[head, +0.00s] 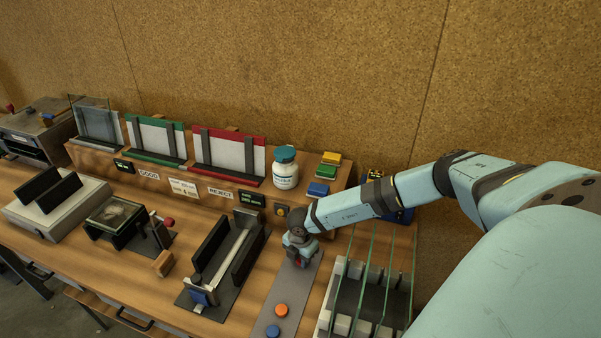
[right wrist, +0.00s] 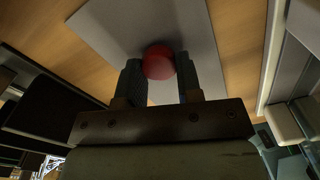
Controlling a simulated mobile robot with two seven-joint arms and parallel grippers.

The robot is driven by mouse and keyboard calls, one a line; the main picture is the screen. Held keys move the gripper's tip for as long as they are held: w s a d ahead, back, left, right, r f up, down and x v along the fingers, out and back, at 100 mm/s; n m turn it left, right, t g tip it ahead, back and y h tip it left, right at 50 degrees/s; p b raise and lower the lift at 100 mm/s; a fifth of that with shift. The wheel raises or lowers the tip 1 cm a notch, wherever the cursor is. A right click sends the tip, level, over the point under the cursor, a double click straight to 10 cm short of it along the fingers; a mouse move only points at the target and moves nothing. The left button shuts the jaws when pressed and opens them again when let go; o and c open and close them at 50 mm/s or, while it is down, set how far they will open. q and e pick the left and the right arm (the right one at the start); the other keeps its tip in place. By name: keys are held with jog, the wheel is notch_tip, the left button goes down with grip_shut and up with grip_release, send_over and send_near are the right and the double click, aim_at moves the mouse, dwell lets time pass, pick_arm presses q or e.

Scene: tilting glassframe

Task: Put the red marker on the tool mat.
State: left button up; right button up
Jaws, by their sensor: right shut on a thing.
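The red marker (right wrist: 158,62) is a round red piece between the two fingers of my right gripper (right wrist: 160,78) in the right wrist view. My right gripper (head: 297,262) is shut on it and points down over the far part of the tool mat (head: 266,318) in the head view. The mat is a long grey strip on the bench; it also shows behind the marker in the right wrist view (right wrist: 198,40). I cannot tell whether the marker touches the mat. In the head view the gripper mostly hides the marker. My left gripper is not in view.
An orange marker (head: 281,310) and a blue marker (head: 273,331) lie on the near part of the mat. A rack with upright glass panes (head: 372,290) stands right of it, a dark clamp fixture (head: 222,262) left. A white jar (head: 285,170) stands on the shelf behind.

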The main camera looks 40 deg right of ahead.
jog(key=shift+f, duration=0.4)
jog(key=o, duration=0.9)
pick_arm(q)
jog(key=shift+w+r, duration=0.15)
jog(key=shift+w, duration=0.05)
pick_arm(e)
jog(key=shift+o, duration=0.2)
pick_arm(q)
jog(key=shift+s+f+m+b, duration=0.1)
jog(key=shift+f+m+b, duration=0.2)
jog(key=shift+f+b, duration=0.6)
pick_arm(e)
notch_tip(320, 180, up, 12)
jog(key=shift+r, duration=0.2)
